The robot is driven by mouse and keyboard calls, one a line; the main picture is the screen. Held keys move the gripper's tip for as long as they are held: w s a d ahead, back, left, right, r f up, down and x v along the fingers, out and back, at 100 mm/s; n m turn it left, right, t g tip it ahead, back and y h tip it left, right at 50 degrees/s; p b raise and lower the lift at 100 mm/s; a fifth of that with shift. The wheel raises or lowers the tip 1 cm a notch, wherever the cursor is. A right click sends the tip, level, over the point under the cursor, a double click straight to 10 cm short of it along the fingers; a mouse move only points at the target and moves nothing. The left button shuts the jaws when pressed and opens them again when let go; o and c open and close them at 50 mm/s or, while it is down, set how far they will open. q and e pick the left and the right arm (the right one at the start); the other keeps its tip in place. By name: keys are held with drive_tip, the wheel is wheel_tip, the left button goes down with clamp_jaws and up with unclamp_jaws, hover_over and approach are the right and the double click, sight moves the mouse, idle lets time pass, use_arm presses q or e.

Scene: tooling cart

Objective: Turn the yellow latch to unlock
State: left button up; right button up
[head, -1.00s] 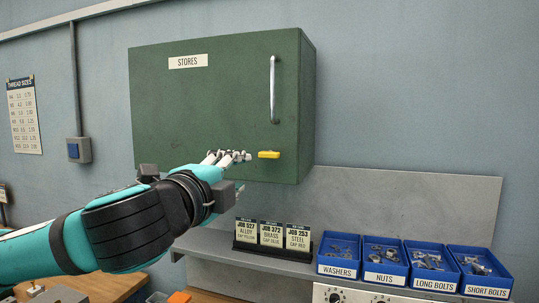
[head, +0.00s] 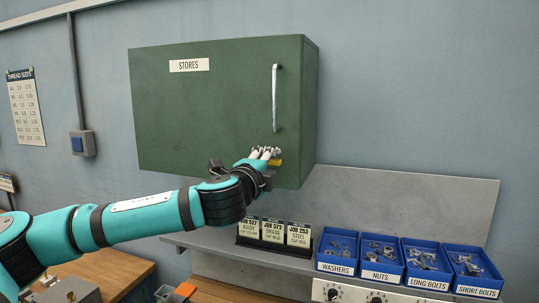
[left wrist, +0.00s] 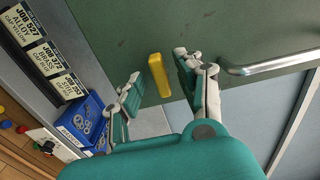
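The yellow latch (head: 276,162) is a small bar low on the right side of the green cabinet door (head: 205,115), below the metal handle (head: 275,97). In the head view my left gripper (head: 264,154) is at the latch and partly covers it. In the left wrist view the latch (left wrist: 159,75) shows between the two spread fingers of my left gripper (left wrist: 158,82), with a gap on each side. The gripper is open. I cannot tell how deep the latch sits between the fingertips. My right gripper is not in view.
The metal handle (left wrist: 270,64) runs close beside one finger in the left wrist view. Below the cabinet, a shelf holds job cards (head: 273,232) and several blue bins (head: 375,262). The wall to the right of the cabinet is clear.

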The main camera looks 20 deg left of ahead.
use_arm(q)
drive_tip(key=shift+w, duration=0.4)
drive_tip(key=shift+s, duration=0.1)
drive_tip(key=shift+c, duration=0.4)
clamp_jaws()
